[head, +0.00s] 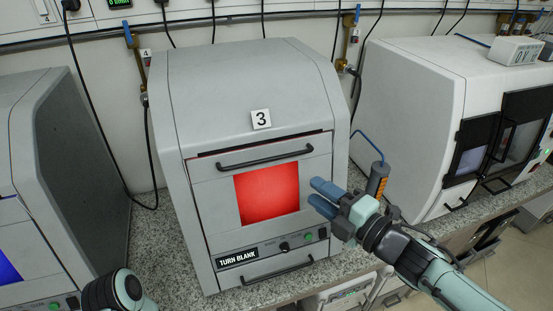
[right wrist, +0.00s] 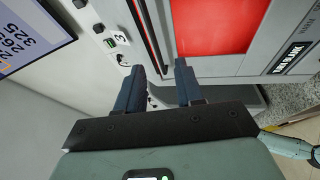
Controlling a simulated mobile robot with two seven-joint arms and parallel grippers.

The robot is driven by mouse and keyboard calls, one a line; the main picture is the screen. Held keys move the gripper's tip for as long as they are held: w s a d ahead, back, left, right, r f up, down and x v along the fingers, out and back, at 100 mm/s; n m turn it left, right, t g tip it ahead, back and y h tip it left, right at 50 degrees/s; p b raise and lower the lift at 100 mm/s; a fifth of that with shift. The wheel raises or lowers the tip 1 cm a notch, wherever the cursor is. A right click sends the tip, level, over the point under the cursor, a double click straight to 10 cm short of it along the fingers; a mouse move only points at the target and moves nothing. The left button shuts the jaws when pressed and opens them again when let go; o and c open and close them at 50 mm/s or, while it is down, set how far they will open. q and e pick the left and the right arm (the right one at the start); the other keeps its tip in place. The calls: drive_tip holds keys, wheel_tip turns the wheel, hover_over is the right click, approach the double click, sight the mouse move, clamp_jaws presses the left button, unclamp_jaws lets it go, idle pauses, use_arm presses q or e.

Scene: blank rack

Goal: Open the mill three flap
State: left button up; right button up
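Mill three (head: 255,85) is the grey machine with a "3" label (head: 260,119), in the middle of the head view. Its front flap (head: 213,200) has a red window (head: 267,193) and a black bar handle (head: 265,156) along its top. The flap looks closed, with a dark slit above it. My right gripper (head: 316,193) is open and empty, in front of the flap's right side, apart from the handle. In the right wrist view its two fingers (right wrist: 160,80) are spread, with the red window (right wrist: 213,25) beyond. My left gripper is out of view.
A lower handle (head: 278,271) and a panel with a knob and "TURN BLANK" sign (head: 238,257) are below the flap. Grey machines stand left (head: 80,150) and right (head: 425,110) on the speckled counter (head: 170,235). A blue-cabled orange-and-black device (head: 377,181) is near my right gripper.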

sight(272, 160)
drive_tip(key=p+x, duration=0.1)
drive_tip(key=x, duration=1.2)
drive_tip(key=shift+a+r+n, duration=0.3)
drive_tip(key=shift+r, duration=0.3)
drive_tip(key=shift+s, duration=0.15)
clamp_jaws()
idle(0.5)
